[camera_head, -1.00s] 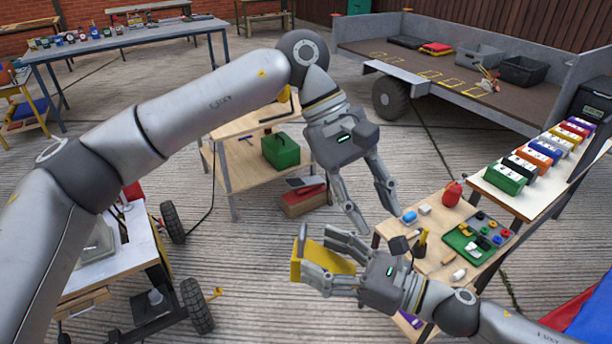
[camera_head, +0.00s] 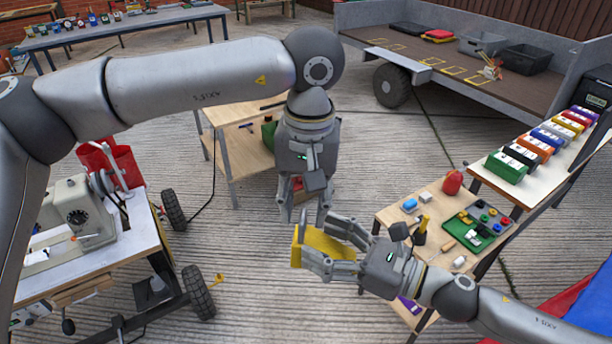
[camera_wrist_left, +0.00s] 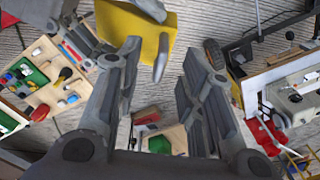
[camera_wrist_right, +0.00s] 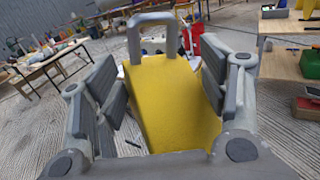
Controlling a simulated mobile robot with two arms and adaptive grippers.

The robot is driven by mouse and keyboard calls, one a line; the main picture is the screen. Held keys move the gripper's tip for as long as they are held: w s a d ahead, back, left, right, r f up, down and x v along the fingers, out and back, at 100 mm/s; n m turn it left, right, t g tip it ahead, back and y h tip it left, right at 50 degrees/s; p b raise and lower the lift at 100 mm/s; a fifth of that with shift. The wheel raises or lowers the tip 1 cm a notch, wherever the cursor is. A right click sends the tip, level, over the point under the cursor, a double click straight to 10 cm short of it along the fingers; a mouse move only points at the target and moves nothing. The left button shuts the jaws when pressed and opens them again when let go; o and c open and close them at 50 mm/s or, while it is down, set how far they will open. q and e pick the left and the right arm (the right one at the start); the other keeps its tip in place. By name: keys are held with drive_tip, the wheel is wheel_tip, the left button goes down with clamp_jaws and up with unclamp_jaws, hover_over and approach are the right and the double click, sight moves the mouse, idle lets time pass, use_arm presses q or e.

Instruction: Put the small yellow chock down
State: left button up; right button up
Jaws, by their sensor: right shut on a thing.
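The small yellow chock (camera_head: 328,244) is a wedge-like block with a grey loop handle. My right gripper (camera_head: 335,250) is shut on it and holds it in the air above the concrete. The right wrist view shows the chock (camera_wrist_right: 175,100) between the fingers, with its handle at the far end. My left gripper (camera_head: 306,214) is open and empty, pointing down close above the chock and its handle. The left wrist view shows the chock (camera_wrist_left: 135,30) just beyond the spread left fingertips. I cannot tell whether they touch it.
A workbench (camera_head: 390,222) with a green tray (camera_head: 465,232) stands at right. A wheeled cart (camera_head: 110,262) with a sewing machine (camera_head: 85,210) stands at left. A small yellow object (camera_head: 215,278) lies by its wheel (camera_head: 197,297). A wooden table (camera_head: 240,150) stands behind. Concrete between is clear.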

sight(304, 220)
use_arm(q)
drive_tip(key=shift+f, duration=2.25)
use_arm(e)
drive_tip(key=shift+r, duration=0.1)
use_arm(q)
clamp_jaws()
drive_tip(key=shift+r, duration=0.1)
use_arm(e)
drive_tip(key=o, duration=1.8)
drive_tip(key=shift+o, duration=1.2)
drive_tip(key=shift+d, duration=0.1)
